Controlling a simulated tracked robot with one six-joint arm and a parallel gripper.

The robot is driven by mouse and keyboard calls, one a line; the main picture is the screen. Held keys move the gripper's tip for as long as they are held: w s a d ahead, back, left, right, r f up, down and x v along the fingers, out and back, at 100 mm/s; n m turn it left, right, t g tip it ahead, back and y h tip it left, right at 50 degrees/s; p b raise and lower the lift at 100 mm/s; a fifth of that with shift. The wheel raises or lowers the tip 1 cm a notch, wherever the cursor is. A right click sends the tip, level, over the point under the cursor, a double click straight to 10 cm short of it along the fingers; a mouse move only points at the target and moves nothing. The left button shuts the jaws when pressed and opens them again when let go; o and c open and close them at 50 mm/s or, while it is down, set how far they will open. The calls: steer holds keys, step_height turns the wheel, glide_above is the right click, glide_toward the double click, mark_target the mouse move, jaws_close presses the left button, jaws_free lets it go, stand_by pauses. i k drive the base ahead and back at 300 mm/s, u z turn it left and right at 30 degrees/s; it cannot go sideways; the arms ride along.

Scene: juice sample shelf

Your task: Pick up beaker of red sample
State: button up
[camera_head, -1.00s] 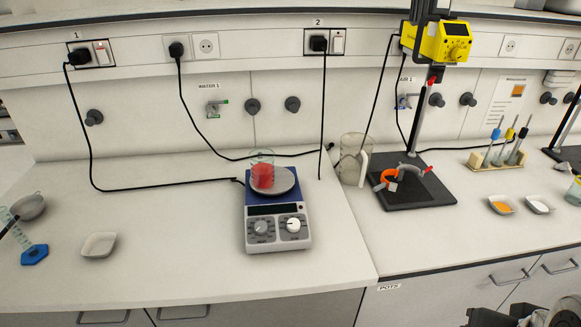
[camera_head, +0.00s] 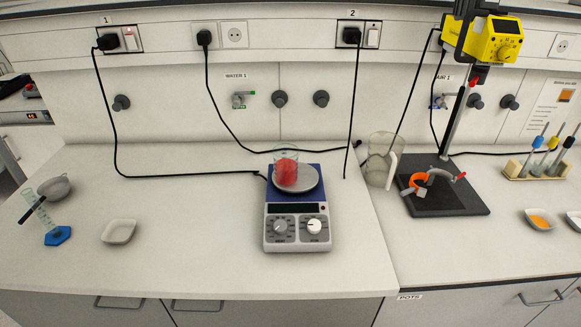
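The beaker of red sample (camera_head: 287,172) is a small clear glass beaker with red contents. It stands upright on the round grey plate of a blue and grey hotplate device (camera_head: 297,230) on the white bench. My gripper is not in view, so its state and its distance from the beaker do not show.
An empty clear jug (camera_head: 379,160) stands right of the hotplate, near a stand (camera_head: 445,199) with an orange-ringed clamp. A white dish (camera_head: 118,231), a strainer (camera_head: 54,189) and a blue-based cylinder (camera_head: 57,235) are at left. Black cables cross behind the hotplate. Bench front is clear.

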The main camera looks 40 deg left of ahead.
mark_target(286, 155)
steer(key=z, duration=0.05)
steer(key=k, duration=1.4)
steer(key=u, duration=2.1)
steer(key=i, duration=1)
steer(key=u, duration=0.05)
